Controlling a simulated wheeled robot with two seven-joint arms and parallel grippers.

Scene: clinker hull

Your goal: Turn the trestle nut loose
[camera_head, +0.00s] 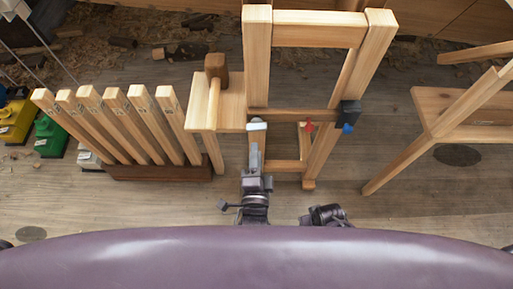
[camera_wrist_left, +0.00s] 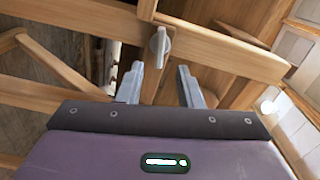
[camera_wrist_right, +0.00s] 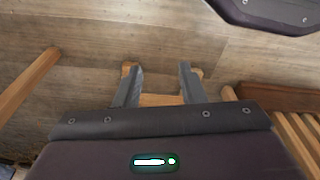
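The trestle nut (camera_wrist_left: 160,45) is a grey wing nut on a wooden rail of the trestle, upright in the left wrist view. My left gripper (camera_wrist_left: 160,78) is open, with its two fingertips either side of and short of the nut; I see no contact. In the head view, my left gripper (camera_head: 256,145) reaches up to the left leg of the wooden trestle (camera_head: 305,28), and I cannot clearly make out the nut there. My right gripper (camera_wrist_right: 159,75) is open and empty, over the floor and a piece of wood; its fingertips are hidden in the head view.
A mallet (camera_head: 215,85) lies on a small wooden shelf (camera_head: 232,105) left of the trestle. A rack of upright slats (camera_head: 120,125) stands further left. A black block (camera_head: 348,113) and a red piece (camera_head: 309,126) are on the trestle. Another wooden frame (camera_head: 440,110) stands right.

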